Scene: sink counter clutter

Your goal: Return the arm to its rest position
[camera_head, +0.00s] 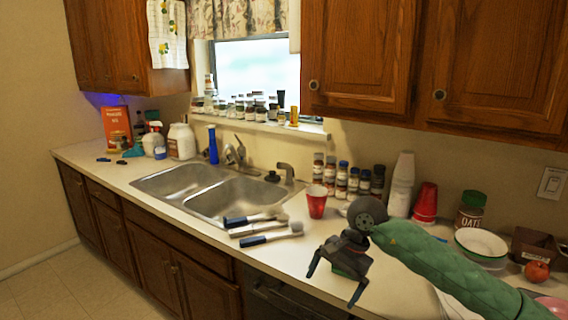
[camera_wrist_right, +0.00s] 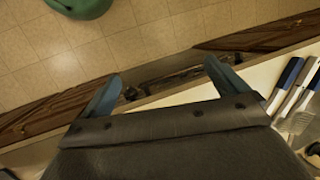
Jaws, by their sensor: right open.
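My right arm, in a green padded sleeve, comes in from the right in the head view. Its gripper (camera_head: 336,288) is open over the front edge of the counter (camera_head: 225,243), to the right of the brushes. In the right wrist view the two blue-grey fingers of this gripper (camera_wrist_right: 162,98) are spread apart with nothing between them. Beyond them show the counter edge, the dark cabinet front and the tiled floor. My left gripper is not in view.
Several blue-handled brushes (camera_head: 268,238) lie by the double sink (camera_head: 190,185). A red cup (camera_head: 316,201), spice jars, stacked cups (camera_head: 425,203), an oats jar (camera_head: 470,211), a bowl (camera_head: 481,243) and an apple (camera_head: 537,271) crowd the counter behind and beside my right arm. The floor in front is clear.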

